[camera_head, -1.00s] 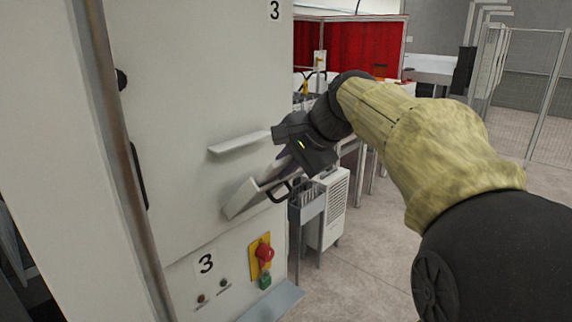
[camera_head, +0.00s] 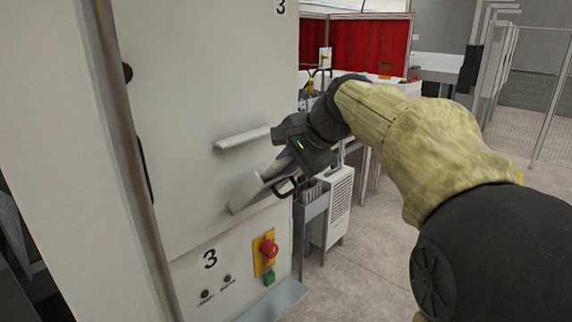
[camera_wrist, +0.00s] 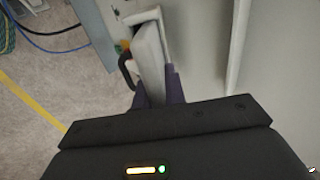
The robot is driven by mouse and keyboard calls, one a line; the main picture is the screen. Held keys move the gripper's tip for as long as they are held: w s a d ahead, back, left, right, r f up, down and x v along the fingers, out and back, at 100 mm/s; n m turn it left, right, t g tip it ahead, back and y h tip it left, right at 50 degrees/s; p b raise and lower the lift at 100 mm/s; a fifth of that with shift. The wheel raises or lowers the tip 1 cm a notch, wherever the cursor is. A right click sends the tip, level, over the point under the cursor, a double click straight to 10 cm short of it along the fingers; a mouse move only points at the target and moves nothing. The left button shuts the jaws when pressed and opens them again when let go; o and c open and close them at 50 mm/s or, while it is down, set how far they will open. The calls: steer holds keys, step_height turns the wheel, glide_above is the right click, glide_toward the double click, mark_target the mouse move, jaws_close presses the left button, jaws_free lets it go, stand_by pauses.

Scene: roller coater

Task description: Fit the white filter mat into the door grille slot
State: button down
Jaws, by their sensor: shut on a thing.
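In the head view only a small strip of the mat (camera_head: 274,169) shows below the fingers. The door grille slot (camera_head: 243,194) is a tilted pale housing standing out from the door. The mat's far end is at the slot's frame (camera_wrist: 143,15); how deep it sits inside cannot be told.
A pale ledge (camera_head: 242,138) juts from the door just above the slot. A black handle (camera_wrist: 127,71) is close beside the mat. Below are a red knob on a yellow plate (camera_head: 267,250) and a green button (camera_head: 269,277).

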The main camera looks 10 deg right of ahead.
steer(key=shift+b+x, duration=0.3)
steer(key=shift+x, duration=0.65)
steer(key=c, duration=1.4)
jaws_free()
steer(key=shift+f, duration=0.1)
steer(key=shift+o, duration=0.2)
steer(key=shift+s+d+r, duration=0.15)
steer(key=shift+d+r, duration=0.05)
steer(key=shift+r, duration=0.25)
steer(key=b+v, duration=0.1)
steer(key=v, duration=1.5)
steer(key=shift+s+r+b, duration=0.3)
steer(key=shift+s+b, duration=0.05)
steer(key=shift+d+f, duration=0.1)
